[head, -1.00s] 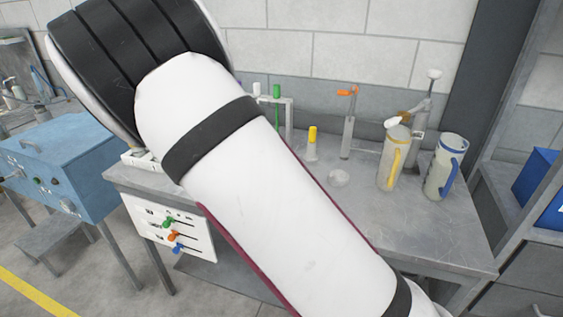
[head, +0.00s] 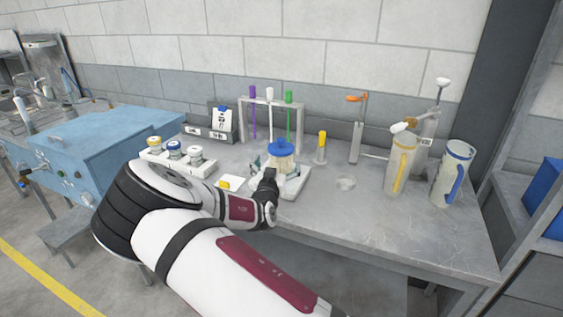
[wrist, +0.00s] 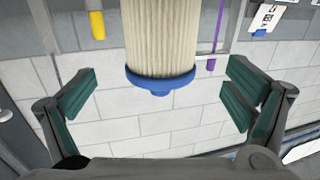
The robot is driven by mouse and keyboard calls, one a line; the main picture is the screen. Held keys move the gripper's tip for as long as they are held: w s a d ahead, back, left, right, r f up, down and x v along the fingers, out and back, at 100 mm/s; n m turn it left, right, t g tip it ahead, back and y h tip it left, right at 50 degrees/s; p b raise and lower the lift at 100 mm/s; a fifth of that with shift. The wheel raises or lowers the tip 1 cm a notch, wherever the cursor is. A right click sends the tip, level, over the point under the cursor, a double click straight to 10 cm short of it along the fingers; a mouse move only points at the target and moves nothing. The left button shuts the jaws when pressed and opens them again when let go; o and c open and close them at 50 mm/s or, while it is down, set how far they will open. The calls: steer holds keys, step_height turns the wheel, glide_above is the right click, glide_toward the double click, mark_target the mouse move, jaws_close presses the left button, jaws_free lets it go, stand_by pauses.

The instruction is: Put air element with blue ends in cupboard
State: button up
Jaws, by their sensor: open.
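The air element (head: 283,164) has a cream pleated body and a blue upper end; it stands upright on a white tray (head: 292,190) on the bench. My arm hides part of it in the head view. In the wrist view the element (wrist: 160,40) appears inverted, with its blue end towards me. My gripper (wrist: 160,95) is open, its teal-padded fingers spread wide, one to each side of the element, with clear gaps and nothing held. I cannot tell for certain which furniture is the cupboard.
A grey shelf unit with a blue bin (head: 545,185) stands at the right. A rack of coloured rods (head: 272,103) is behind. The bench's front right (head: 400,230) is clear.

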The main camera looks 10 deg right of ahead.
mark_target(281, 152)
steer(key=shift+x, duration=3.35)
steer(key=shift+c, duration=0.5)
steer(key=shift+r, duration=0.1)
steer(key=c, duration=1.2)
steer(key=shift+c, duration=0.8)
steer(key=shift+r, duration=0.1)
